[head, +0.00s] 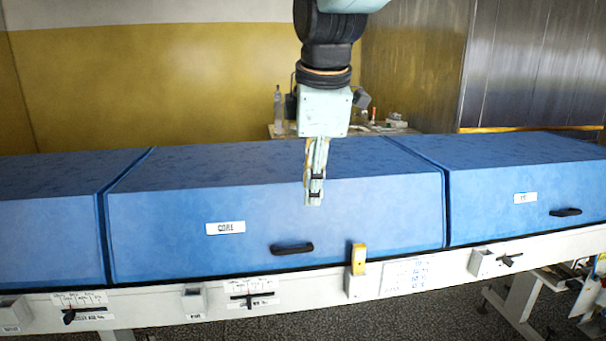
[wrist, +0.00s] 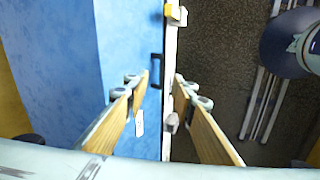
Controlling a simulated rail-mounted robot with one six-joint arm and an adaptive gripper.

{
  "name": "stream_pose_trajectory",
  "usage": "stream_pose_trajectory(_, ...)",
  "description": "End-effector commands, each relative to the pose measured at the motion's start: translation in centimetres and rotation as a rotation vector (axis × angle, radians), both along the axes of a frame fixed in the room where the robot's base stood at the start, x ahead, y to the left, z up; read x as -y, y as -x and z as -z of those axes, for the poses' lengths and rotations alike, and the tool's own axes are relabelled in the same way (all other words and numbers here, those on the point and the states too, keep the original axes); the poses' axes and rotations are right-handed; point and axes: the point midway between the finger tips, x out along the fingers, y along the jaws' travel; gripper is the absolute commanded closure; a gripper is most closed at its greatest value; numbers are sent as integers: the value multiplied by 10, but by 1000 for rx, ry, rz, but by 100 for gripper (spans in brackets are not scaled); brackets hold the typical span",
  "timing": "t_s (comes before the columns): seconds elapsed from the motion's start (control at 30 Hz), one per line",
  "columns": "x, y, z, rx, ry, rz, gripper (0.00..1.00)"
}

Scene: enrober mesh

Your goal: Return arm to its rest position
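My gripper (head: 314,203) hangs pointing down in front of the blue hood marked CORE (head: 160,240) in the head view, where I see it edge-on. In the wrist view its two wood-coloured fingers (wrist: 161,76) stand apart with nothing between them held. The hood's black handle (head: 292,248) is lower and to the left of the fingertips in the head view; it also shows in the wrist view (wrist: 156,71). The hood looks closed. I cannot tell the exact gap between my gripper and the hood.
Blue hoods adjoin on the left (head: 45,220) and right (head: 530,180). A white rail (head: 225,300) with levers, boxes and a yellow-topped block (head: 358,259) runs along the front. Behind stands a small table with bottles (head: 390,128). Dark floor (wrist: 225,60) lies in front.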

Motion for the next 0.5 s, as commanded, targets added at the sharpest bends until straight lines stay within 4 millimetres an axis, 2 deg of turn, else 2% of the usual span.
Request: stream_pose_trajectory(0.5, 77, 91, -9, -19, -127, 403, 76)
